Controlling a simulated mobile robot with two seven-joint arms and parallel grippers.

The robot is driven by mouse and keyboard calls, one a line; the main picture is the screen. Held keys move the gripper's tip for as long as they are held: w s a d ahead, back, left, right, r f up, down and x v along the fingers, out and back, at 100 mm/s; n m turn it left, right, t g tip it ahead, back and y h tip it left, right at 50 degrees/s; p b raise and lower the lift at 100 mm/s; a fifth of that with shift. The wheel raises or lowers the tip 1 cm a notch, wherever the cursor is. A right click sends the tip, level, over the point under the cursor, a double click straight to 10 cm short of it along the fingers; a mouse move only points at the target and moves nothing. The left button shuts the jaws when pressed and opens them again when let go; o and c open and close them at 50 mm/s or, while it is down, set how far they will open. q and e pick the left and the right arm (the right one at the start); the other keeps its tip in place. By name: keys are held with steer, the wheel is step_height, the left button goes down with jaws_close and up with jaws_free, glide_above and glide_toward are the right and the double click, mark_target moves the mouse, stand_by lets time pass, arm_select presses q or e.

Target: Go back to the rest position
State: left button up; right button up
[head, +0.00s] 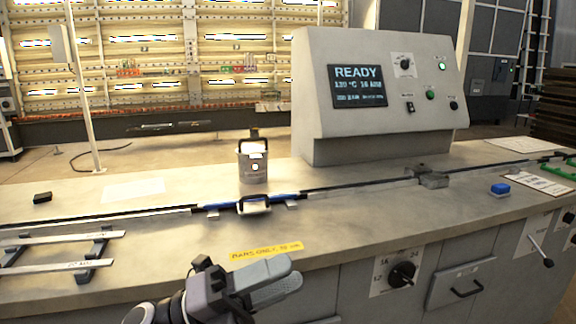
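My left gripper (282,274) is at the bottom centre of the head view, in front of the worktop's front edge. Its two grey fingers lie side by side with no gap that I can see, and nothing shows between them. It is apart from everything on the worktop. My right gripper is not in view.
A long grey worktop (350,215) crosses the view, with drawers and a black knob (402,274) on its front. On it are a control box reading READY (385,85), a metal canister (252,165), a blue-sleeved bar (228,206) and a rack (60,268) at left.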

arm_select(q)
steer(key=a+f+n+t+y+p, duration=0.1)
steer(key=a+f+n+t+y, duration=0.35)
steer(key=n, duration=0.45)
steer(key=w+a+f+n+t+y+p, duration=0.1)
steer(key=a+f+n+t+y, duration=0.2)
steer(key=f+n+t+y, duration=0.45)
steer(key=a+f+n+t+y+p, duration=0.1)
steer(key=a+f+n+t+y, duration=0.2)
steer(key=n, duration=0.7)
steer(key=s+a+f+n+g+y+p, duration=0.1)
steer(key=s+a+f+n+g+y, duration=0.1)
steer(key=s+a+f+n+g, duration=0.2)
steer(key=s+a+f+n+g+y, duration=0.3)
steer(key=s+f, duration=0.7)
steer(key=f, duration=0.4)
steer(key=shift+s+a+n+g+p, duration=0.3)
steer(key=shift+a+n+g+p, duration=0.1)
steer(key=shift+a+n+g, duration=0.35)
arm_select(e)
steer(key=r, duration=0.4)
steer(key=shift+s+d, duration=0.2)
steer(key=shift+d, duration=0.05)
arm_select(q)
steer(key=shift+d+r+t, duration=0.1)
steer(key=shift+t, duration=0.15)
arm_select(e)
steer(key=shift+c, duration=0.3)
